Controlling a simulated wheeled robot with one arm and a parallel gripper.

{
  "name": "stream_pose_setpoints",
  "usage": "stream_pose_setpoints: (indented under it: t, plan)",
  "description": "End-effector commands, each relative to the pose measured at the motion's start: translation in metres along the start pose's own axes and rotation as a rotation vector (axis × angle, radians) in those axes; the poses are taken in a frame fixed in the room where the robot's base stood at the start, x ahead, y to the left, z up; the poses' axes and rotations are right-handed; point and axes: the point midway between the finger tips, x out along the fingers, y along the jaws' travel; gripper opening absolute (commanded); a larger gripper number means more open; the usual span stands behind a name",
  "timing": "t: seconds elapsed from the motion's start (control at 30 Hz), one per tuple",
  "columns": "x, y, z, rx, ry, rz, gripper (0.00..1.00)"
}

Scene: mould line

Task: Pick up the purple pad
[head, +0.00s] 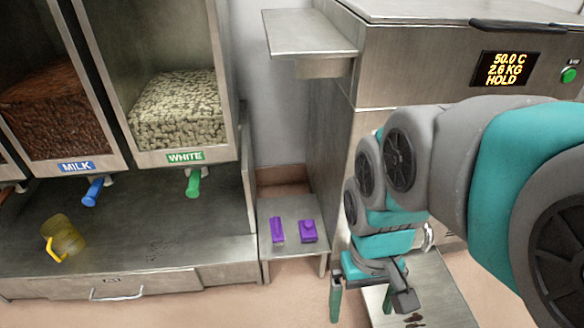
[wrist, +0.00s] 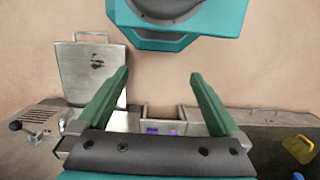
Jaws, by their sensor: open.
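Two purple things lie side by side on a small metal shelf (head: 264,215) in the head view. One is a narrow purple bar (head: 277,230); the other is a wider purple block (head: 308,231) with a raised part on top. I cannot tell for sure which is the pad. Both show as small purple patches (wrist: 161,131) low in the wrist view, partly hidden by my wrist. My gripper (head: 362,300) is open and empty, to the right of the shelf and apart from both. Its two green fingers (wrist: 159,75) stand wide apart in the wrist view.
A steel machine (head: 420,60) with a lit display stands at the right. A metal plate (head: 440,285) with dark smears lies below it. Chocolate bins with a blue tap (head: 93,192) and green tap (head: 194,183) stand left, above a counter with a yellow jug (head: 68,238).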

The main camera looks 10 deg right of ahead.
Motion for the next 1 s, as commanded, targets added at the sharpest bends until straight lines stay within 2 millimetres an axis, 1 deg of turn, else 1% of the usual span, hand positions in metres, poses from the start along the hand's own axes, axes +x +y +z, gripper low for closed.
stream_pose_setpoints:
  t: [0.03, 0.17, 0.3, 0.57, 0.6, 0.77, 1.0]
  plan:
    - [0.002, -0.001, -0.012, 0.002, 0.003, -0.001, 1.00]
    - [0.003, -0.003, -0.049, 0.016, 0.012, -0.002, 1.00]
    - [0.005, -0.006, -0.094, 0.038, 0.027, -0.007, 1.00]
    - [0.019, -0.011, -0.176, 0.087, 0.055, -0.018, 1.00]
    - [0.023, -0.012, -0.190, 0.095, 0.058, -0.020, 1.00]
    - [0.039, -0.014, -0.240, 0.133, 0.072, -0.029, 1.00]
    - [0.074, -0.015, -0.314, 0.199, 0.093, -0.038, 1.00]
